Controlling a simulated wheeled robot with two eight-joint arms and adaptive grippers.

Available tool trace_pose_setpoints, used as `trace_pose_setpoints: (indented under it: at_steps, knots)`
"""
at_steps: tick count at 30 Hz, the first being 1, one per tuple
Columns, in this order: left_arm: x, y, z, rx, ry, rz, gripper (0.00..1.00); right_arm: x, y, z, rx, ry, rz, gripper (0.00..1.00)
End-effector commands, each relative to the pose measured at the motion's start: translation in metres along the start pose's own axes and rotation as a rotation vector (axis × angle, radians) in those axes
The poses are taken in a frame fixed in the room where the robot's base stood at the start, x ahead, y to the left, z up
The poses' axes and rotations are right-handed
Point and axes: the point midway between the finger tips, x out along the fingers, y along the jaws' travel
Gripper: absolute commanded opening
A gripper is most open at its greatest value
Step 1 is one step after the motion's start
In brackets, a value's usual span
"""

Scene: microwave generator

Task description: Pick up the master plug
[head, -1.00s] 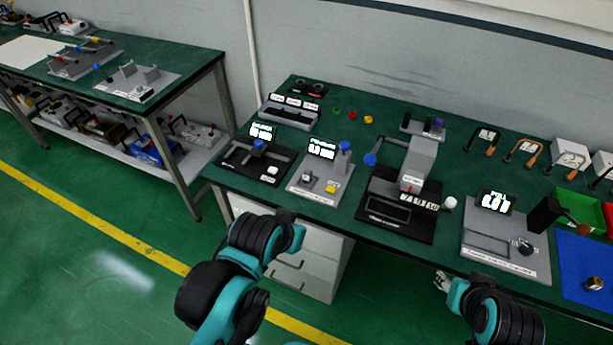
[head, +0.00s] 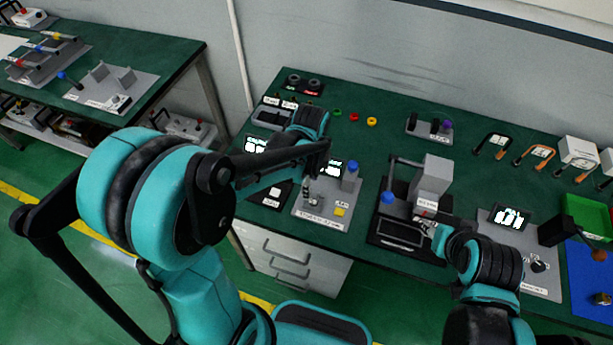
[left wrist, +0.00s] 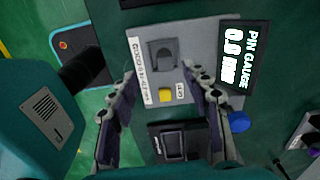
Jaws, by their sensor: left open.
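I cannot tell surely which item is the master plug. My left gripper (head: 311,190) is over the pin gauge station, a grey plate (head: 322,208) with a display (head: 331,168), a blue knob (head: 350,171) and a yellow button (head: 340,212). In the left wrist view the left gripper (left wrist: 163,88) is open and empty.
Green, red and yellow small pieces (head: 354,117) lie at the back of the green bench. A grey rack with a purple-topped item (head: 446,126) stands behind the press. Another gauge station (head: 512,262), a green bin (head: 586,212) and a blue mat (head: 585,275) are on the right.

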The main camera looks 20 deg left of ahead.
Motion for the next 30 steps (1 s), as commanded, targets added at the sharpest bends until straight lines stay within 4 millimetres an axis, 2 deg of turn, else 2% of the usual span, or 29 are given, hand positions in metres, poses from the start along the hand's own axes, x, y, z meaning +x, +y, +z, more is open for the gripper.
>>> trace_pose_setpoints:
  at_steps: [5, 21, 29, 30]
  knots:
    - [0.013, -0.002, -0.003, 0.076, -0.002, 0.029, 0.48, -0.001, 0.0, 0.0, 0.0, 0.0, 0.0, 0.4]
    - [0.082, -0.004, -0.012, 0.074, -0.002, 0.026, 0.48, 0.021, 0.0, 0.015, 0.0, 0.0, 0.0, 0.4]
    - [0.084, -0.004, -0.012, 0.074, -0.002, 0.026, 0.48, 0.021, 0.0, 0.015, 0.0, 0.0, 0.0, 0.4]
    - [0.084, -0.004, -0.012, 0.074, -0.002, 0.026, 0.46, 0.021, 0.0, 0.015, 0.0, 0.0, 0.0, 0.4]
